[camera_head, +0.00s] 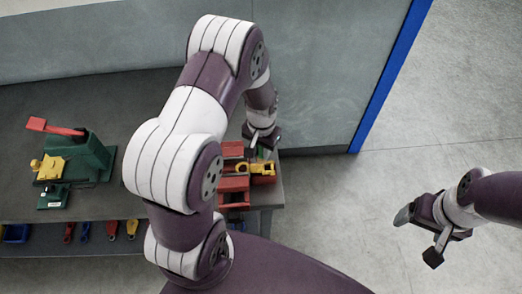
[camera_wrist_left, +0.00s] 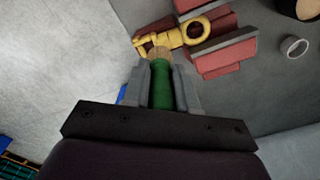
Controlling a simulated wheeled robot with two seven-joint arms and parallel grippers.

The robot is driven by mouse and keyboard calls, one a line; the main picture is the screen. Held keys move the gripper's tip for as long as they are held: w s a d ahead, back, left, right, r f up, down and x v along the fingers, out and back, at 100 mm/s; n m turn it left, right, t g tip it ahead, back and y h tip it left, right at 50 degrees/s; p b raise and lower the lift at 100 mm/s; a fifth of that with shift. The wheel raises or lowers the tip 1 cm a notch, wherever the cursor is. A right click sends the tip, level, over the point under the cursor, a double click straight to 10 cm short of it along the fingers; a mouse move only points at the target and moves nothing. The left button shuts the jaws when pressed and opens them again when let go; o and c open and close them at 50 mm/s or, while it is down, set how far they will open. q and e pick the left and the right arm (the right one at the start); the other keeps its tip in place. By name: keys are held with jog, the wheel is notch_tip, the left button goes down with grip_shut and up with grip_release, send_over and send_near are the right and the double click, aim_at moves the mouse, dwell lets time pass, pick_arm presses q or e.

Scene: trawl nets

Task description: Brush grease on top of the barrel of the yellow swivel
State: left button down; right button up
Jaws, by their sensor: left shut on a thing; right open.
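The yellow swivel (camera_head: 262,168) sits between the red jaws of a vise (camera_head: 234,184) at the right end of the bench. In the left wrist view the swivel (camera_wrist_left: 188,34) has a ring at one end and a forked part at the other. My left gripper (camera_head: 262,138) is shut on a brush with a green handle (camera_wrist_left: 161,84) and tan bristles (camera_wrist_left: 158,53). The bristle tip is at the swivel's near side in that view; I cannot tell if it touches. My right gripper (camera_head: 419,232) is open and empty above the floor.
A green press (camera_head: 88,152) with a red lever and a yellow part stands on the bench's left. Small red, blue and yellow shackles (camera_head: 112,230) line the bench front. The left wrist view shows a grey ring (camera_wrist_left: 294,47) and part of a dark round pot (camera_wrist_left: 287,10).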

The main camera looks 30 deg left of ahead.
pick_arm(q)
jog(key=r, duration=0.1)
jog(key=r+p, duration=0.2)
jog(key=shift+w+d+r, duration=0.1)
jog(key=shift+d+r, duration=0.15)
jog(key=shift+r, duration=0.05)
jog(key=shift+a+r+p, duration=0.15)
jog(key=shift+r+p, duration=0.4)
jog(key=shift+p, duration=0.05)
